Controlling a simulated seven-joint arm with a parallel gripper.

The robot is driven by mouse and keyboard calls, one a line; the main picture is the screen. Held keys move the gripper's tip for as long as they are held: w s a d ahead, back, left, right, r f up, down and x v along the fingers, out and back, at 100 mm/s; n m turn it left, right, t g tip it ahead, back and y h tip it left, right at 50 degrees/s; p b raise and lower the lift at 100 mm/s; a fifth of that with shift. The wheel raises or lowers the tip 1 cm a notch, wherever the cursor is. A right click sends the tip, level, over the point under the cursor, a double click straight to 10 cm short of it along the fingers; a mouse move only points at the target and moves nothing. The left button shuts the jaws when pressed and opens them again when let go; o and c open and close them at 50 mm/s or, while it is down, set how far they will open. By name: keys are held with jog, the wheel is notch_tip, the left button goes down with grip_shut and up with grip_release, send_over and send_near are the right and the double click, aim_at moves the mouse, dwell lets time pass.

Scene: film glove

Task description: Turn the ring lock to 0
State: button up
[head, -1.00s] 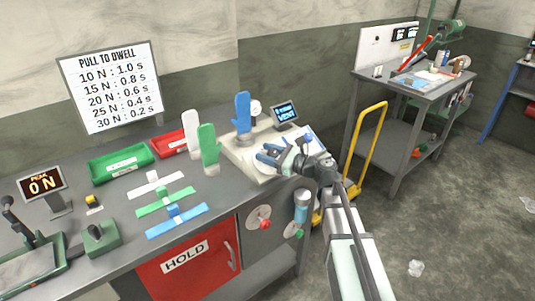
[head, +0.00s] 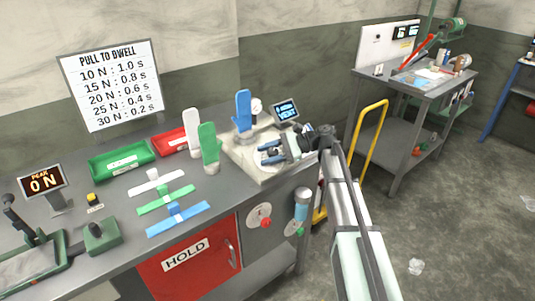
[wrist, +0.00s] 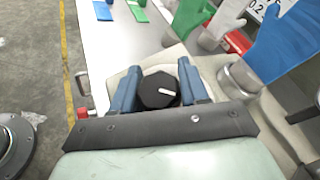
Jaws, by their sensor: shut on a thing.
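The ring lock appears as a dark faceted knob (wrist: 158,90) with a white pointer mark, on a pale station (head: 250,168) at the right end of the bench. In the wrist view the pointer lies nearly level, slanting slightly down to the right. My gripper (wrist: 159,88) has its two blue fingers on either side of the knob, shut on it. In the head view my gripper (head: 270,152) reaches in from the right and mostly hides the knob. No scale marks or 0 can be read around it.
A blue glove form (head: 242,112) and a gauge stand just behind my gripper, with a small VENT display (head: 286,112) beyond. Green (head: 209,147) and white (head: 192,132) glove forms stand to the left. A yellow cart handle (head: 372,135) rises to the right of the bench.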

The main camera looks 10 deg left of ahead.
jog(key=shift+s+d+f+n+g+h, duration=0.1)
jog(key=shift+n+g+h, duration=0.75)
jog(key=shift+n, duration=0.2)
jog(key=shift+s+d+f+n+g+h, duration=0.1)
jog(key=shift+n+g+h, duration=0.7)
jog(key=shift+n, duration=0.25)
jog(key=o, duration=1)
jog(key=shift+c, duration=0.2)
